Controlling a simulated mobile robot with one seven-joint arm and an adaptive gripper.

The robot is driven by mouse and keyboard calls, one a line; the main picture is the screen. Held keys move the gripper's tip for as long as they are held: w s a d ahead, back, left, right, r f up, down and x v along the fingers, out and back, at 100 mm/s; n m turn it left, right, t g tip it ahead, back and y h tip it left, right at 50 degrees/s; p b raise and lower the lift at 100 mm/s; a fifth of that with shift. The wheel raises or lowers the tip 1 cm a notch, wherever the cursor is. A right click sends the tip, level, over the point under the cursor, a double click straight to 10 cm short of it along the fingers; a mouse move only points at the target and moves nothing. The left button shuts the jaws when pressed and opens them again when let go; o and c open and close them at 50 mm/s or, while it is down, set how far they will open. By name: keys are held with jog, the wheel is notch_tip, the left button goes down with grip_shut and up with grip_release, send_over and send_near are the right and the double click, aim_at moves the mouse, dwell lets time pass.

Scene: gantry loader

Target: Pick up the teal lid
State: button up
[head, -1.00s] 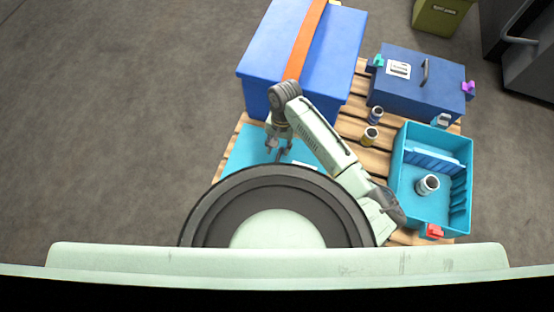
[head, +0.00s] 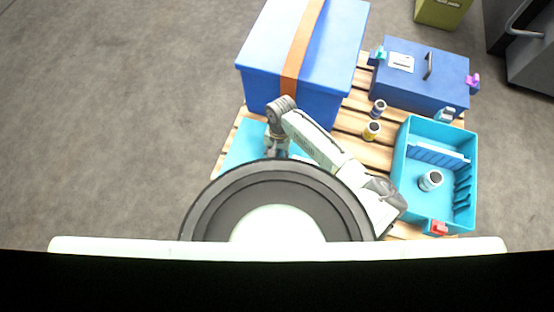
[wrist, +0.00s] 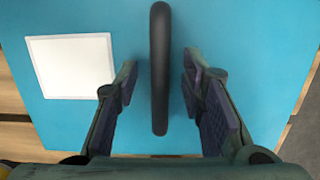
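The teal lid (head: 242,146) lies flat on the wooden pallet, in front of the large blue box, and my base hides its near part in the head view. In the wrist view the teal lid (wrist: 217,30) fills most of the picture, with a white label (wrist: 72,66) at left and a dark upright handle (wrist: 160,70) in the middle. My gripper (wrist: 158,85) is open, with one finger on each side of the handle and a gap on both sides. In the head view my gripper (head: 276,150) is low over the lid.
The large blue box (head: 268,65) with an orange strap stands right behind the lid. A teal open crate (head: 398,170) with a cup in it is at right. Two small cans and a dark blue case (head: 440,90) stand behind. Bare floor lies to the left.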

jog(key=shift+c, duration=0.3)
grip_shut()
dwell(0.6)
